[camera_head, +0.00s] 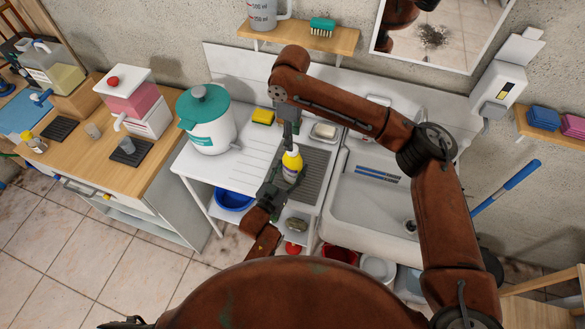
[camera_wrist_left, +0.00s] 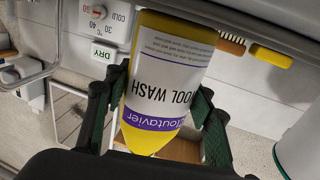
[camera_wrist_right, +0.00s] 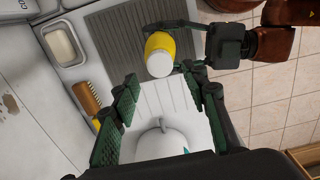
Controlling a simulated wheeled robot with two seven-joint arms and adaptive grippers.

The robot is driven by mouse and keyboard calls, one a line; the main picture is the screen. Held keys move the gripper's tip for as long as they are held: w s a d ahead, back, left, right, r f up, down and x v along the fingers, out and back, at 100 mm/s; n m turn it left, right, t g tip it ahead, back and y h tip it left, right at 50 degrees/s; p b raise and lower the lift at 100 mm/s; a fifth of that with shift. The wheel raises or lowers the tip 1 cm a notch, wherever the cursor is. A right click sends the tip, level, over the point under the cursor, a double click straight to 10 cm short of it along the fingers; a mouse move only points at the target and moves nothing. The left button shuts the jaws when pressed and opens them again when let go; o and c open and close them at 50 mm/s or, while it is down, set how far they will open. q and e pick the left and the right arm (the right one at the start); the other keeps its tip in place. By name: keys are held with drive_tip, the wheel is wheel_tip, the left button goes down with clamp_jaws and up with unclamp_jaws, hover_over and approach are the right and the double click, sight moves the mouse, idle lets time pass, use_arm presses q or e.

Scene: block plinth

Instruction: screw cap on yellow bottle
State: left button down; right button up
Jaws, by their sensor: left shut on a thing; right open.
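The yellow bottle (camera_head: 291,167) with a white label stands over the grey ribbed mat beside the sink. Its white cap (camera_head: 293,149) sits at its top; I cannot tell how tight it is. My left gripper (camera_head: 274,190) is shut on the bottle's body, with a finger on each side of it in the left wrist view (camera_wrist_left: 168,75). My right gripper (camera_head: 290,137) is open and empty, just above and behind the cap. In the right wrist view the bottle (camera_wrist_right: 160,44) and its cap (camera_wrist_right: 160,65) show beyond the open fingers, not between them.
A white pot with a green lid (camera_head: 208,130) stands left on the drainboard (camera_head: 240,152). A yellow sponge (camera_head: 263,117) and a soap dish (camera_head: 325,130) lie near the right gripper. A wooden brush (camera_wrist_right: 86,97) lies close by. The sink (camera_head: 370,205) is to the right.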

wheel_tip(320, 180, up, 3)
drive_tip(key=n, duration=0.4)
drive_tip(key=shift+f+n, duration=0.15)
drive_tip(key=shift+n, duration=0.15)
drive_tip(key=shift+f, duration=0.1)
hover_over(293, 164)
drive_tip(key=w, duration=0.3)
drive_tip(key=shift+s+a+f, duration=0.1)
drive_tip(key=shift+f, duration=3.85)
clamp_jaws()
drive_tip(key=shift+o, duration=0.8)
unclamp_jaws()
